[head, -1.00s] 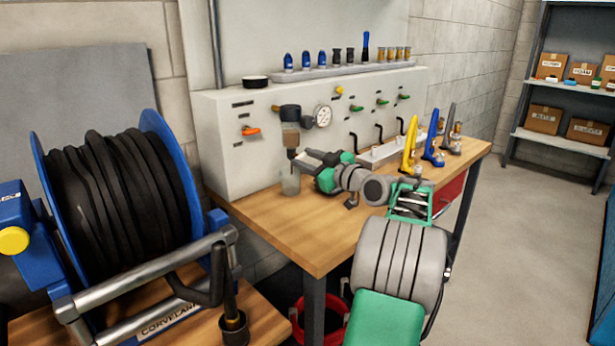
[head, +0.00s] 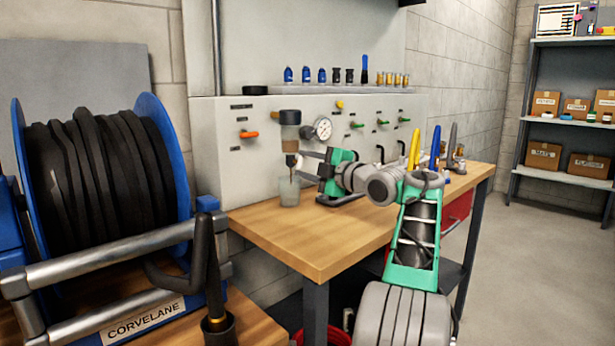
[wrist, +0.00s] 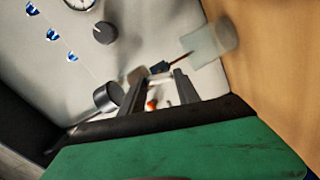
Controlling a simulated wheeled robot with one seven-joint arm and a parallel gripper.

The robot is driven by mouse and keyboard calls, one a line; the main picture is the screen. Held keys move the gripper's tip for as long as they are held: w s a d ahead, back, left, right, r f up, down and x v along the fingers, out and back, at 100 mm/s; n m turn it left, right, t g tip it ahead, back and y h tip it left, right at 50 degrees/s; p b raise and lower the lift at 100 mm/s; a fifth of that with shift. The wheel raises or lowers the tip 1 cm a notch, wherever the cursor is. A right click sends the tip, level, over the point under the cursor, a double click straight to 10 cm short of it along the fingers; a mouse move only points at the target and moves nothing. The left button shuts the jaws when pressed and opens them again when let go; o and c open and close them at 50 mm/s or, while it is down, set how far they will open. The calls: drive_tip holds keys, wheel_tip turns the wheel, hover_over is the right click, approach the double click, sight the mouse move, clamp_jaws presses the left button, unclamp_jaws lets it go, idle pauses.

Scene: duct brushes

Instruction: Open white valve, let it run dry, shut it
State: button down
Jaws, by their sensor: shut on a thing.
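The filter unit (head: 290,137) hangs on the front of the grey panel, with a black top and a brownish bowl. A clear cup (head: 289,190) stands on the bench below it; the cup also shows in the wrist view (wrist: 212,42). A thin reddish-brown streak (wrist: 180,59) runs between the drain and the cup; I cannot tell whether it is liquid or a tube. My gripper (head: 305,165) is at the drain from the right, shut on the white valve (wrist: 138,76), a small pale piece mostly hidden by the fingers. The valve's turn position is unclear.
A pressure gauge (head: 322,128) and an orange-handled valve (head: 249,134) are close by on the panel. The wooden bench (head: 290,240) is clear in front. A hose reel (head: 100,180) stands at the left. Yellow and blue upright tools (head: 414,150) stand behind my arm.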

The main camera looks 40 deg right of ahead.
drive_tip(key=shift+f+n+b, duration=0.1)
drive_tip(key=shift+n+b, duration=0.65)
drive_tip(key=shift+n, duration=0.55)
drive_tip(key=c, duration=0.9)
unclamp_jaws()
drive_tip(key=s, duration=0.8)
drive_tip(key=shift+d, duration=0.1)
